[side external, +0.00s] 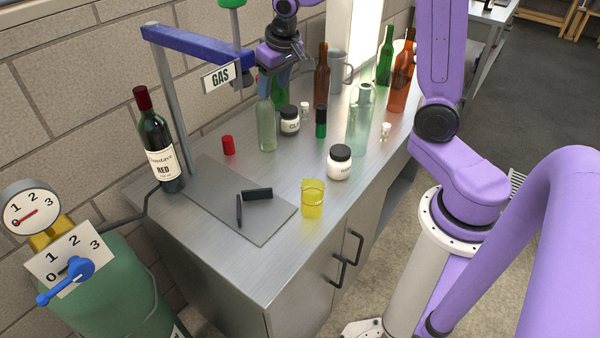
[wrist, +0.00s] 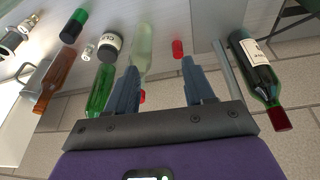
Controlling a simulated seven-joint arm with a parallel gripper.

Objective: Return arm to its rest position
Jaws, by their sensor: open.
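My gripper (side external: 278,62) is up at the back of the steel bench, above and behind the bottles, in the side external view. In the wrist view my gripper (wrist: 160,72) shows two dark fingers spread apart with nothing held between them. A clear pale-green bottle (side external: 266,125) stands below it, and a green bottle (side external: 280,88) stands just behind, partly hidden. In the wrist view the green bottle (wrist: 101,90) lies left of the left finger. A red cap (side external: 228,145) stands on the bench; it also shows in the wrist view (wrist: 177,48).
White-labelled jars (side external: 339,165), a yellow cup (side external: 312,200), several bottles and a grey mug (side external: 340,70) crowd the bench. The grey mat (side external: 215,205) holds two black pieces. A brick wall is close behind.

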